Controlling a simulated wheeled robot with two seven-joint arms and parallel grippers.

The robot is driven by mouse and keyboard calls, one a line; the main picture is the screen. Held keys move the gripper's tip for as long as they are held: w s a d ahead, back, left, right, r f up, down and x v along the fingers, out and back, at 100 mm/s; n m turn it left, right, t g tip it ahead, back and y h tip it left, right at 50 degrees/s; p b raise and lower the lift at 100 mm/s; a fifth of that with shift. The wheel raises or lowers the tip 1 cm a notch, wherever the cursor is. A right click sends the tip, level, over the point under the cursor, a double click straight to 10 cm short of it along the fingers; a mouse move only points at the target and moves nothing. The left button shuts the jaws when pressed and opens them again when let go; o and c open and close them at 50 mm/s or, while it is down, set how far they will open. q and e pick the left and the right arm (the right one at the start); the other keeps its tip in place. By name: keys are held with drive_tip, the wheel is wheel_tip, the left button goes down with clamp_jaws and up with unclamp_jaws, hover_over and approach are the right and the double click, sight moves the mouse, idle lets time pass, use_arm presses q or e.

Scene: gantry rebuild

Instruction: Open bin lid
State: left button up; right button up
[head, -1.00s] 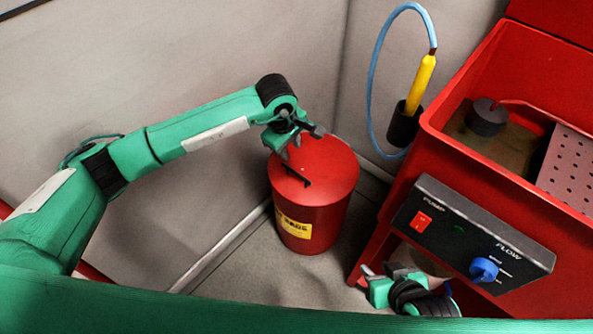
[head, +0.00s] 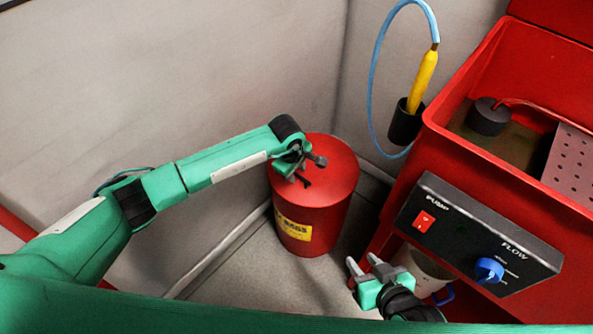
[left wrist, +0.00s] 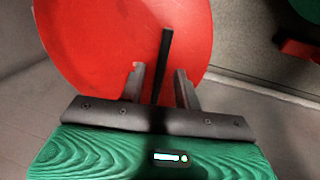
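The bin (head: 312,225) is a red drum with a yellow label, standing on the floor by the wall. Its red lid (head: 330,165) lies flat on top, with a dark bar-like handle (head: 303,180). My left gripper (head: 297,178) is over the lid at the handle. In the left wrist view the lid (left wrist: 90,35) fills the upper middle, and the handle (left wrist: 163,60) runs between my open fingers (left wrist: 160,88) with gaps on both sides. My right gripper (head: 362,262) is open and empty, low in front of the red cabinet.
A red parts washer (head: 450,150) with a pump and flow panel (head: 455,225) stands at the right. A yellow brush (head: 422,82) on a blue hose sits in a black holder on the wall. A whitish bucket (head: 425,272) is behind my right gripper.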

use_arm(q)
clamp_jaws()
